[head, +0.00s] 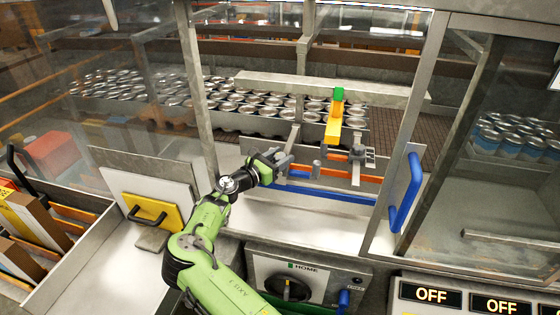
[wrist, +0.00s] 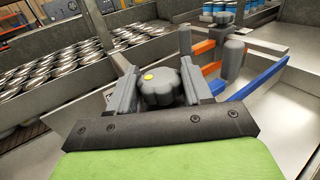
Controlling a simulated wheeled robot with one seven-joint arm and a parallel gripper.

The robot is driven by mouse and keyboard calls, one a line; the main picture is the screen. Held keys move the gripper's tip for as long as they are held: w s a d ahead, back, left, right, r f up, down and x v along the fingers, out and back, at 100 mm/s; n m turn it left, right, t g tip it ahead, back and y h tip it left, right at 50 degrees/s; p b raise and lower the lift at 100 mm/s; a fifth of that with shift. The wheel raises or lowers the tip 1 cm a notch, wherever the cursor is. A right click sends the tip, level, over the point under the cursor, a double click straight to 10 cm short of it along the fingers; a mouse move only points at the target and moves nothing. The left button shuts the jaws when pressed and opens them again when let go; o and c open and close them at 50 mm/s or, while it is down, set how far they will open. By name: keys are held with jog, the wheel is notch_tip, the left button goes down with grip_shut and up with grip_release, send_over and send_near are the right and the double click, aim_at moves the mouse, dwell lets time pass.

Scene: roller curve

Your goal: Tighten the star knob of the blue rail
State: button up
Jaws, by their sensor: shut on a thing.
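In the head view my gripper (head: 272,162) reaches in from the left to the near end of the rails, and the knob is mostly hidden there. The blue rail (head: 330,193) runs to the right from the gripper, low above the pale ledge. It also shows in the wrist view (wrist: 257,80), to the right of the knob.
An orange rail (head: 330,173) runs behind the blue one, with a yellow arm with a green end (head: 336,118) above it. Rows of cans (head: 215,98) stand behind. A blue door handle (head: 406,192) is at right, a HOME control panel (head: 300,275) below.

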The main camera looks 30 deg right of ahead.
aim_at(275, 159)
jog(key=shift+r+m+g, duration=0.4)
jog(key=shift+m+g, duration=0.1)
jog(key=shift+g, duration=0.1)
jog(key=o, duration=1)
jog(key=shift+f, duration=0.1)
jog(key=shift+f, duration=0.1)
jog(key=shift+a, duration=0.2)
jog(key=a, duration=0.2)
jog(key=a+b, duration=0.1)
jog(key=a, duration=0.1)
jog(key=s+a, duration=0.1)
jog(key=a, duration=0.2)
jog(key=shift+b, duration=0.3)
